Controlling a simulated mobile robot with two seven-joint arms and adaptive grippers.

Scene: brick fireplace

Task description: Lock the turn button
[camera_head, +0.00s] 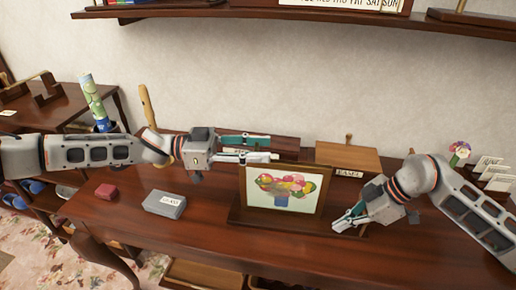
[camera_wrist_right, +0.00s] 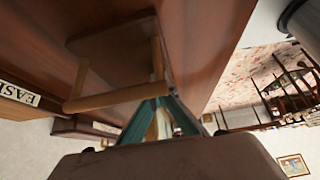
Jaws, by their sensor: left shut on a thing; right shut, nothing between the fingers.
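I cannot make out the turn button in either view. A wood-framed picture (camera_head: 283,189) of colourful balloon-like shapes stands upright on a dark wooden base (camera_head: 240,215) on the table. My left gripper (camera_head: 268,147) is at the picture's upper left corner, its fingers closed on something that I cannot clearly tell. My right gripper (camera_head: 338,226) is shut and empty, low beside the right end of the base. In the right wrist view its fingertips (camera_wrist_right: 158,104) meet close to a wooden bar (camera_wrist_right: 115,96); touching or apart cannot be told.
A wooden box (camera_head: 347,155) labelled EASEL stands behind the picture. A grey box (camera_head: 164,204) and a red block (camera_head: 106,191) lie at the table's left. Flowers (camera_head: 459,152) and cards (camera_head: 488,170) are at the right. A shelf (camera_head: 300,12) hangs above.

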